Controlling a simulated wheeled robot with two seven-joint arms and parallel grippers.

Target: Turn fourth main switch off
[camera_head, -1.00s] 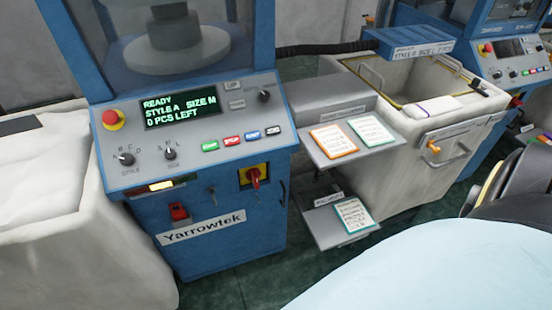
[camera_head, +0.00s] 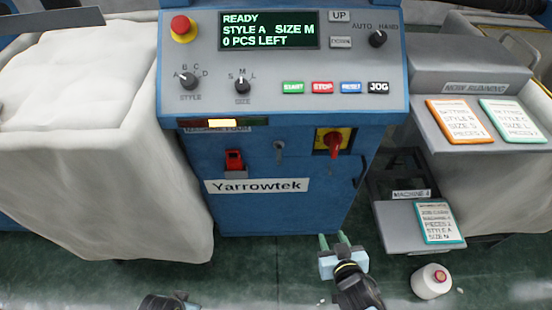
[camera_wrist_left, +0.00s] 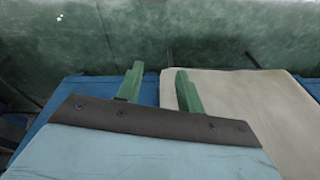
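The main switch (camera_head: 335,143) is a red rotary handle on a yellow plate, on the blue front of the Yarrowtek machine (camera_head: 285,205). Its handle looks roughly upright in the picture; any on/off marks are too small to read. My right gripper (camera_head: 334,241) is below the switch near the foot of the machine, clear of it. Its two green fingers are apart with nothing between them. In the left wrist view my left gripper (camera_wrist_left: 157,88) has its green fingers apart and empty. The machine's display (camera_head: 268,30) reads READY, STYLE A, SIZE M, 0 PCS LEFT.
A red device (camera_head: 234,160) and a key-like fitting (camera_head: 279,150) sit left of the switch. A red emergency button (camera_head: 182,28) is on the panel. A pale bin (camera_head: 90,150) stands left.

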